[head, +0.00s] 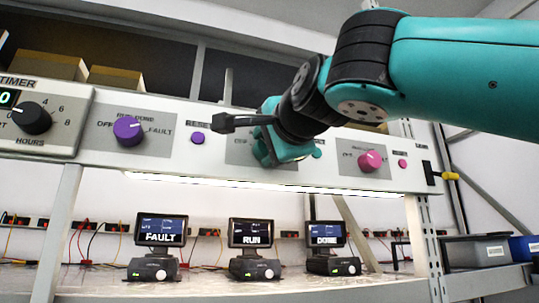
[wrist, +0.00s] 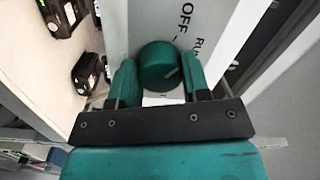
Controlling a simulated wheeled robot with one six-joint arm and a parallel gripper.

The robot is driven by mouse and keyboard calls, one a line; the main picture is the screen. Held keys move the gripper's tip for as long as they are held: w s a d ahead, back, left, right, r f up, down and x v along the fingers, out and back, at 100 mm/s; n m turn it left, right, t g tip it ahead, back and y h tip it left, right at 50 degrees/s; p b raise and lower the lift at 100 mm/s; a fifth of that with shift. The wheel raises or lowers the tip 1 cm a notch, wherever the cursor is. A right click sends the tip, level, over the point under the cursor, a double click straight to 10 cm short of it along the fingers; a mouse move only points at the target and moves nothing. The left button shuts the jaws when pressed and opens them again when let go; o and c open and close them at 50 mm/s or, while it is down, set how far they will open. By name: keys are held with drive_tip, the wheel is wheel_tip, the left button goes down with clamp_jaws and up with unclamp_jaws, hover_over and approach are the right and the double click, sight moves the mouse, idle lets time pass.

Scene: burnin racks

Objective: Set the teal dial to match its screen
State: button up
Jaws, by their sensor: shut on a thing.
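The teal dial (wrist: 157,60) sits on the pale panel between my two fingers in the wrist view. My gripper (wrist: 158,82) is shut on it, one finger on each side. A light pointer mark on the dial shows toward its lower right, on the side of the "OFF" and "RUN" lettering. The other labels are hidden, so I cannot tell the exact setting. In the head view my gripper (head: 280,150) is at the middle of the panel and covers most of the dial. The middle screen (head: 251,233), below it, reads RUN.
A purple dial (head: 128,130) and purple button (head: 198,138) are left on the panel (head: 80,150); a black timer knob (head: 32,117) is farther left. A pink dial (head: 370,161) is right. The left screen (head: 160,230) reads FAULT, the right screen (head: 326,234) DONE.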

drive_tip(key=m+b, duration=0.3)
drive_tip(key=m, duration=0.3)
drive_tip(key=shift+f, duration=0.1)
idle(0.4)
drive_tip(key=o, duration=0.9)
drive_tip(key=shift+o, duration=0.2)
drive_tip(key=shift+s+b, duration=0.1)
drive_tip(key=shift+b, duration=0.2)
drive_tip(key=b+v, duration=0.3)
drive_tip(key=v, duration=1.4)
drive_tip(key=shift+s+b, duration=0.15)
drive_tip(key=shift+b, duration=0.2)
drive_tip(key=shift+a+f, duration=0.1)
drive_tip(key=shift+f, duration=0.1)
